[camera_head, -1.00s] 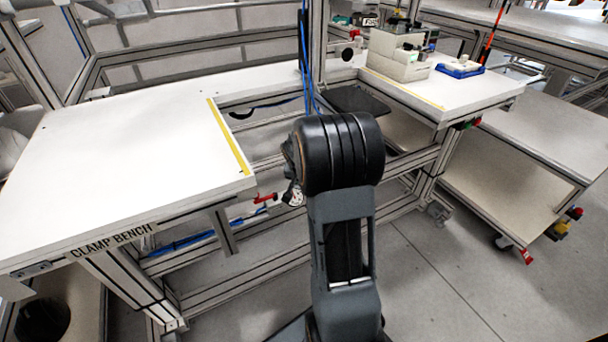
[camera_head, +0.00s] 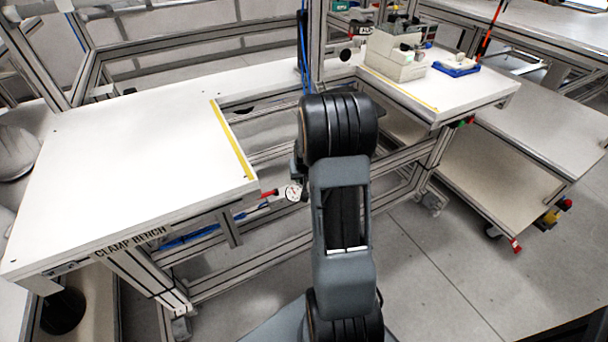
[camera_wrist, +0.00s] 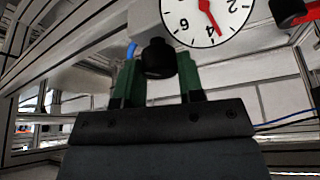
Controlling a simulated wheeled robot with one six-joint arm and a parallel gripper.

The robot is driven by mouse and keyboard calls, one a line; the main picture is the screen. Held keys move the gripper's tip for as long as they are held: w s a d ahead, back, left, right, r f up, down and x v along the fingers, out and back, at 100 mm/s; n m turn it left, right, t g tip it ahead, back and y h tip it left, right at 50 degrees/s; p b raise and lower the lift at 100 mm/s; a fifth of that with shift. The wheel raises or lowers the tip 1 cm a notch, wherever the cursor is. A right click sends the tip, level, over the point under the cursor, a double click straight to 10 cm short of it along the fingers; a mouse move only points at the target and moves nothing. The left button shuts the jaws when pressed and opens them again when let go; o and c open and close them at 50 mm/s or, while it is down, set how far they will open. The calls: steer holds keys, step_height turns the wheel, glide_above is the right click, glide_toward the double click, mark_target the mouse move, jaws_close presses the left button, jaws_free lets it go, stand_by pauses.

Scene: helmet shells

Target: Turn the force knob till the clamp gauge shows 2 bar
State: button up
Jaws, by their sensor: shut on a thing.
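The black force knob (camera_wrist: 157,60) is in the wrist view, between the two green fingers of my gripper (camera_wrist: 160,83), which is shut on it. The white clamp gauge (camera_wrist: 190,10) is just above and right of the knob, partly cut off by the top edge. Its dial looks turned round, with the 6 at left, the 4 low and the 2 at right. The red needle points between 4 and 2, nearer 4. In the head view the gauge (camera_head: 293,193) shows small beside my arm, under the bench edge. The arm hides my gripper and the knob there.
The white clamp bench (camera_head: 120,170) with a yellow strip lies left. A red handle (camera_head: 268,193) sits left of the gauge; a red and black part (camera_wrist: 287,10) is right of it in the wrist view. Frame bars run close around. Open floor (camera_head: 430,270) lies right.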

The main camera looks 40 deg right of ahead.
steer(key=o, duration=0.9)
steer(key=p+v, duration=0.4)
steer(key=v, duration=1)
steer(key=shift+w, duration=0.1)
